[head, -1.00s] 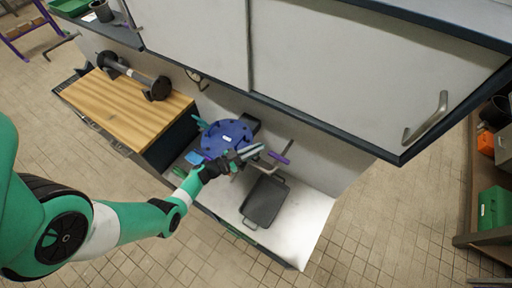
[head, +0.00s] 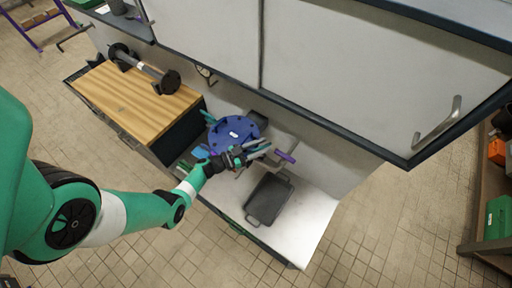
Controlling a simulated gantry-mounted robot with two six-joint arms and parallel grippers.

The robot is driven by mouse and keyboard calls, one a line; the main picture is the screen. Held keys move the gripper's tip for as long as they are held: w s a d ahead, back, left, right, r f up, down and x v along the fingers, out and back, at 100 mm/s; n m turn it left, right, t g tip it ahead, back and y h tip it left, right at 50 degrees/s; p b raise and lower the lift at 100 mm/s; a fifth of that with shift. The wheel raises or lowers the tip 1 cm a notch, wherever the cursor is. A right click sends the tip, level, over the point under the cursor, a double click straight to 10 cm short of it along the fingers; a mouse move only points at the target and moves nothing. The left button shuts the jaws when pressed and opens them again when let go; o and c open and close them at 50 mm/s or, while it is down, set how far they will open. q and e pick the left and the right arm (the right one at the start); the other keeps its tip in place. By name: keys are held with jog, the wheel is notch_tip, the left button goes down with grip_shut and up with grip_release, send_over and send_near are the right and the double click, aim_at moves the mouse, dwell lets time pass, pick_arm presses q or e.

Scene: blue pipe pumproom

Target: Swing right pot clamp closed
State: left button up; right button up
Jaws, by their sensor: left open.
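The round blue pot lid (head: 236,130) with a bolted rim sits on the white lower shelf, below the wall cabinet. A purple handle (head: 286,157) on a grey bar, seemingly the right pot clamp, stands out to the right of the pot. A teal handle (head: 208,117) shows at the pot's left. My left gripper (head: 261,150) is open at the pot's front right edge, its fingers pointing toward the purple handle. A small gap seems to lie between fingertips and handle; contact cannot be told. The gripper hides part of the pot's near side. My right gripper is out of view.
A dark grey tray (head: 269,199) lies on the shelf in front of the pot. A wooden board (head: 137,97) with a dark pipe piece (head: 144,68) is at left. The white cabinet (head: 350,65) overhangs behind. The shelf's right end is clear.

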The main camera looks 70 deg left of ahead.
pick_arm(q)
jog(key=s+d+p, duration=0.1)
jog(key=s, duration=1)
jog(key=shift+s+p, duration=0.2)
jog(key=shift+p, duration=0.1)
jog(key=shift+c, duration=0.3)
